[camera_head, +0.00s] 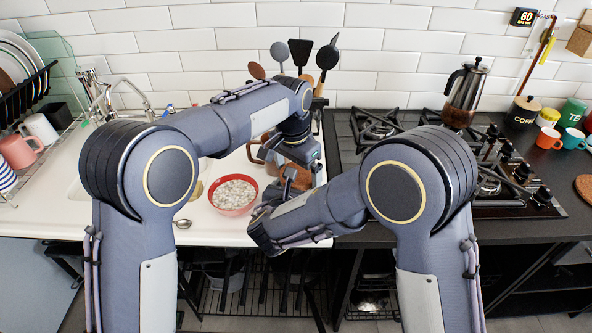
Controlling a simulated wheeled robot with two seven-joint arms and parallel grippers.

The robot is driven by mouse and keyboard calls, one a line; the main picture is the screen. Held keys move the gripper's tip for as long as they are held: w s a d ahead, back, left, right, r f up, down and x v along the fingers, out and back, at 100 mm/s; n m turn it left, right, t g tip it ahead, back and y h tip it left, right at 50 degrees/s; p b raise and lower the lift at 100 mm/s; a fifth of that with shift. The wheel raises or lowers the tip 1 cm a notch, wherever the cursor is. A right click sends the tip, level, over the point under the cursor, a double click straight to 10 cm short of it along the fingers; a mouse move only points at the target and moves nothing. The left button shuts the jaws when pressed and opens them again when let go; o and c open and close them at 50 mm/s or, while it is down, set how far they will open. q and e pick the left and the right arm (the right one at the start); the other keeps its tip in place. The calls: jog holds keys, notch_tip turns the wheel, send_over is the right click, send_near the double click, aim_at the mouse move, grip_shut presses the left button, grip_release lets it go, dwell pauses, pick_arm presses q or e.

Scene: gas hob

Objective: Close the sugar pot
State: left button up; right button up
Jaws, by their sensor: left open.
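My left gripper (310,160) is open above the counter at the middle, left of the hob. A brown thing (299,178) shows just below it, mostly hidden by my two arms. It may be the sugar pot or its lid, but I cannot tell. A brownish pot or mug (254,152) stands behind my left wrist and is partly covered. My right arm reaches in from the right, and its gripper (285,195) is close below the left one. Its fingers are too hidden to show whether they are open.
A red bowl (234,194) with pale contents stands on the white counter, with a spoon (182,224) nearby. The gas hob (510,190) carries a coffee press (465,92). A black coffee pot (522,112) and mugs stand at the right. A dish rack (28,95) is at the left.

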jog(key=o, duration=1.3)
pick_arm(q)
notch_tip(320, 180, up, 12)
jog(key=s+a, duration=0.1)
jog(key=shift+a+f, duration=0.15)
pick_arm(e)
jog(key=shift+v, duration=4.05)
jog(key=shift+w+r, duration=0.1)
